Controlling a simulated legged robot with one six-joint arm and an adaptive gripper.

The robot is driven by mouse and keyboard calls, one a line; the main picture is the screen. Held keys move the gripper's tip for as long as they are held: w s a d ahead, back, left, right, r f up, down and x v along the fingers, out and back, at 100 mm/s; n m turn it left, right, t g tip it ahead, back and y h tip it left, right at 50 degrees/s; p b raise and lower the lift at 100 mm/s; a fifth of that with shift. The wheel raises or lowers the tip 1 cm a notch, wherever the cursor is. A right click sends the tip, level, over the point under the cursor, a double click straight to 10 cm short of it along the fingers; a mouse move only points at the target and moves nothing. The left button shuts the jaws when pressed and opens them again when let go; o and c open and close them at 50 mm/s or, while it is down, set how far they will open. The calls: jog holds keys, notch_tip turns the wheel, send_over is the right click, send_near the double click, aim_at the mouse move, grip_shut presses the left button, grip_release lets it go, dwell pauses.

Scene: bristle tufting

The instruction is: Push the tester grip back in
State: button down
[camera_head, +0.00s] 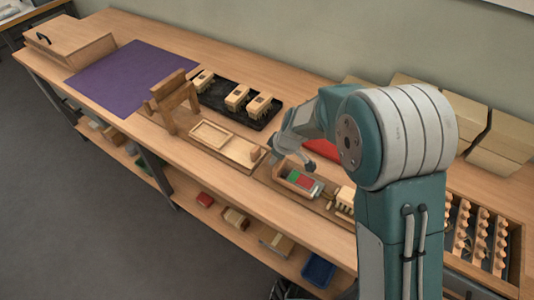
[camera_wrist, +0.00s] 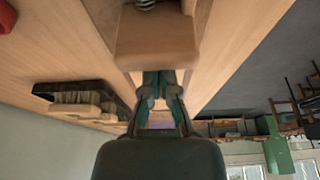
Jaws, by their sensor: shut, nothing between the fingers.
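The tester appears to be the low wooden unit (camera_head: 318,196) with a green and red panel (camera_head: 303,181) on the bench. My gripper (camera_head: 309,165) hangs just above and behind its left end, with its fingers shut and empty. In the wrist view, my gripper's fingertips (camera_wrist: 161,84) are close to a wooden block (camera_wrist: 158,40), with a metal spring (camera_wrist: 146,4) above it. I cannot tell whether they touch it. This block may be the tester grip. I cannot make out the grip clearly in the head view.
Left of the tester stand a wooden tray (camera_head: 252,163) and an upright wooden frame (camera_head: 172,103). Behind is a black tray (camera_head: 262,119) with several brushes. A purple mat (camera_head: 133,78) lies clear at the left. My arm hides part of the bench's right side.

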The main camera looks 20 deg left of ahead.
jog(key=shift+d, duration=0.15)
jog(key=shift+s+d, duration=0.15)
jog(key=shift+d, duration=0.4)
